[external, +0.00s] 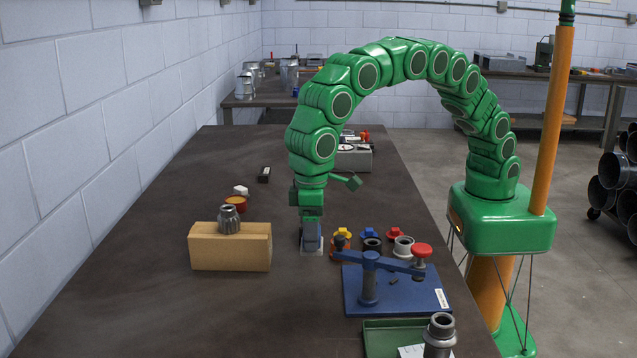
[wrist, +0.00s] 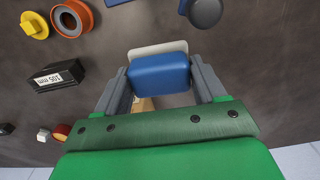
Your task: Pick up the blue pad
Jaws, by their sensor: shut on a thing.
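The blue pad (wrist: 160,74) is a small rounded block. In the wrist view it sits between the two grey fingers of my gripper (wrist: 161,80), which are shut on its two sides. A pale flat plate (wrist: 157,49) shows just beyond and under the pad. In the external view my gripper (external: 312,238) points straight down at the table, right of the wooden block. The pale plate (external: 312,253) shows there below the fingertips. The pad is mostly hidden by the fingers in that view, and I cannot tell whether it still touches the plate.
A wooden block (external: 205,252) with a metal fitting (external: 229,222) stands close on the left. A blue clamp fixture (external: 420,295) with a red knob (external: 421,250) is close on the right, with rings and coloured knobs behind it. A green tray (external: 380,338) lies in front. The left foreground is clear.

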